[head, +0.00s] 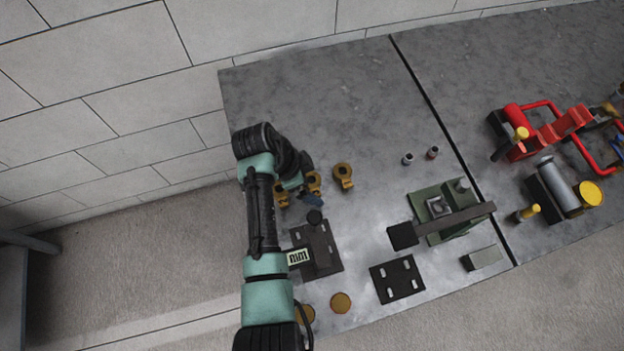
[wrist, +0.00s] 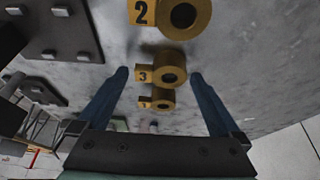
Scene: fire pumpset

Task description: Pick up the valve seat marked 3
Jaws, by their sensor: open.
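The valve seat marked 3 (wrist: 170,76) is a brass ring with a tag bearing a black 3. In the wrist view it sits between my gripper's fingertips (wrist: 159,74), which are open on either side of it with gaps. I cannot tell how far the tips are above the table. In the head view it appears to be the middle brass piece (head: 313,180), partly hidden by my gripper (head: 308,197). The valve seat marked 2 (wrist: 180,14) lies above it in the wrist view. A third valve seat (wrist: 160,100) lies just below; its mark is hard to read.
A dark plate with a black knob (head: 318,240) is close to my arm. A slotted plate (head: 397,279), a green fixture with a bar (head: 442,208) and two small cylinders (head: 408,159) stand to the right. Red pump parts (head: 545,135) are farther right. The table's upper left is clear.

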